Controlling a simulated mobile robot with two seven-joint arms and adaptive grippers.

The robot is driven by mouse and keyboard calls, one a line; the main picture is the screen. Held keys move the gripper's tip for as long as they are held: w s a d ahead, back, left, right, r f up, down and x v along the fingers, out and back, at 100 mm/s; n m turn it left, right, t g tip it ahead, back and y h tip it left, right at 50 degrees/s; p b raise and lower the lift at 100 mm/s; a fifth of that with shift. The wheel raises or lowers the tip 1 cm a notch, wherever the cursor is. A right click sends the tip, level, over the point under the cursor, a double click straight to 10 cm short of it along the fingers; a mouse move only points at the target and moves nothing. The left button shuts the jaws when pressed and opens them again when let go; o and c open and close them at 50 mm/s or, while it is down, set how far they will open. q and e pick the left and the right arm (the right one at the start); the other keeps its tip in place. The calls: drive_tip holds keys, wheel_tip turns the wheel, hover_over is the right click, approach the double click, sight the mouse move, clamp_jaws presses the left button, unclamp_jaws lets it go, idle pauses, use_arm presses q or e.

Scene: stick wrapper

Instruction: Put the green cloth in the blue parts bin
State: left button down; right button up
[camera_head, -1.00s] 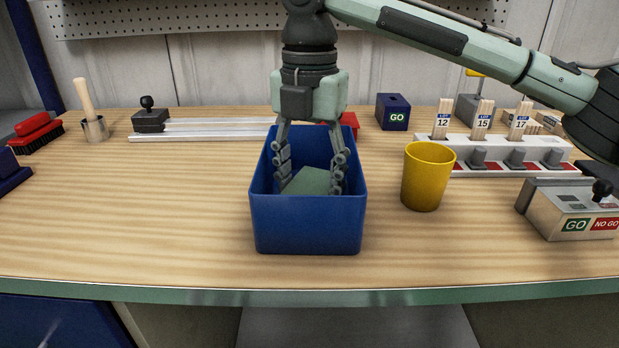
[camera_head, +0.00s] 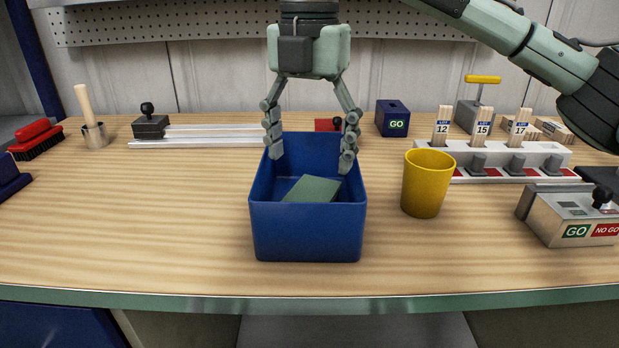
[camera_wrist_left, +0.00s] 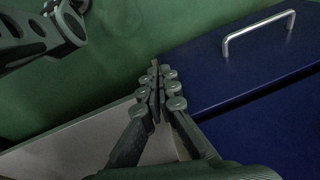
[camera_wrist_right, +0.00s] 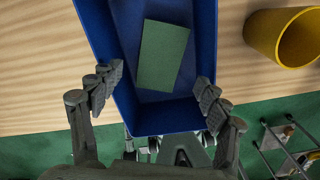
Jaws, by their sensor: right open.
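The green cloth (camera_head: 313,189) lies inside the blue parts bin (camera_head: 307,229) on the workbench. In the right wrist view the cloth (camera_wrist_right: 162,55) is a flat green rectangle on the floor of the bin (camera_wrist_right: 166,119), apart from the fingers. My right gripper (camera_head: 311,153) is open and empty above the bin, its fingers spread near the two side walls. It also shows in the right wrist view (camera_wrist_right: 153,95). My left gripper (camera_wrist_left: 158,75) shows only in the left wrist view, its fingers together with nothing seen between them, away from the bench top.
A yellow cup (camera_head: 426,184) stands just right of the bin. Further right are a white rack with numbered sticks (camera_head: 497,156) and a GO/NO GO box (camera_head: 572,216). A GO-marked blue box (camera_head: 392,119) is behind.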

sight(309, 195)
wheel_tip(309, 195, up, 6)
